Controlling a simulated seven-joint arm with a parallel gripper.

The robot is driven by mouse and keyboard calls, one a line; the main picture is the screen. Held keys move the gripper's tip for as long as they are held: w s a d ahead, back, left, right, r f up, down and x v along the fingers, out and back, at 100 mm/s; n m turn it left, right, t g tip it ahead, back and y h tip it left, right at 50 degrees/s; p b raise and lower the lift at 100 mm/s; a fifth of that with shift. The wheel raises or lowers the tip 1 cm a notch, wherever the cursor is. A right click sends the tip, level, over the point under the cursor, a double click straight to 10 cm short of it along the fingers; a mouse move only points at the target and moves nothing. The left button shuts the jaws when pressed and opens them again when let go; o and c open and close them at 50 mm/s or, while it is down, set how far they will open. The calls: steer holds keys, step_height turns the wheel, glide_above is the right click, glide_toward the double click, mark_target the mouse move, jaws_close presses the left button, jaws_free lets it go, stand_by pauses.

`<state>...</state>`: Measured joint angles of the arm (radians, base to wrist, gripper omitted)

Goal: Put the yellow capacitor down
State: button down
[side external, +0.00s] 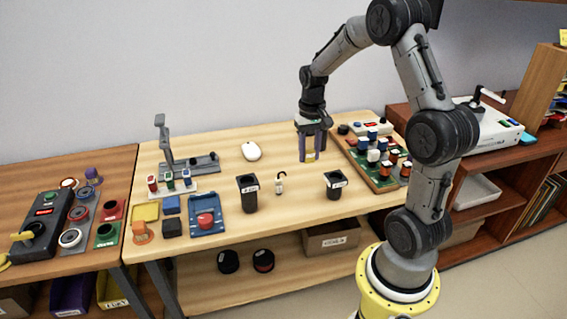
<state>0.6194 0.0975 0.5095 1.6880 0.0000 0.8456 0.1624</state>
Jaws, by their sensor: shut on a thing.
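My gripper (312,157) points down above the right half of the light wooden table (230,175). It is shut on the yellow capacitor (310,157), of which only a small yellow patch shows between the fingers. The rest of the capacitor is hidden by the fingers. The gripper is left of the board of parts (384,184) and behind the right black bin (335,184). I cannot tell exactly how high the capacitor is above the table.
The board carries several blue, white, orange and dark parts. Another black bin (247,192) and a small white tagged item (280,183) stand nearby. A white mouse (251,151) lies further back. A grey stand (190,163) and coloured parts fill the left. Bare table lies between mouse and gripper.

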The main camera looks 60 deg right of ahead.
steer(key=w+d+f, duration=0.4)
steer(key=w+d, duration=0.1)
steer(key=w, duration=0.1)
glide_above(288, 172)
steer(key=f, duration=0.4)
steer(key=shift+s+a+f, duration=0.25)
steer(key=shift+s+a, duration=0.05)
steer(key=shift+s, duration=0.1)
steer(key=shift+w+d+f, duration=0.3)
steer(key=shift+w+f, duration=0.15)
steer(key=shift+f, duration=0.15)
steer(key=shift+w+d+f, duration=0.1)
steer(key=shift+f, duration=1.5)
steer(key=shift+f, duration=0.2)
steer(key=c, duration=0.5)
jaws_free()
steer(key=shift+r, duration=0.1)
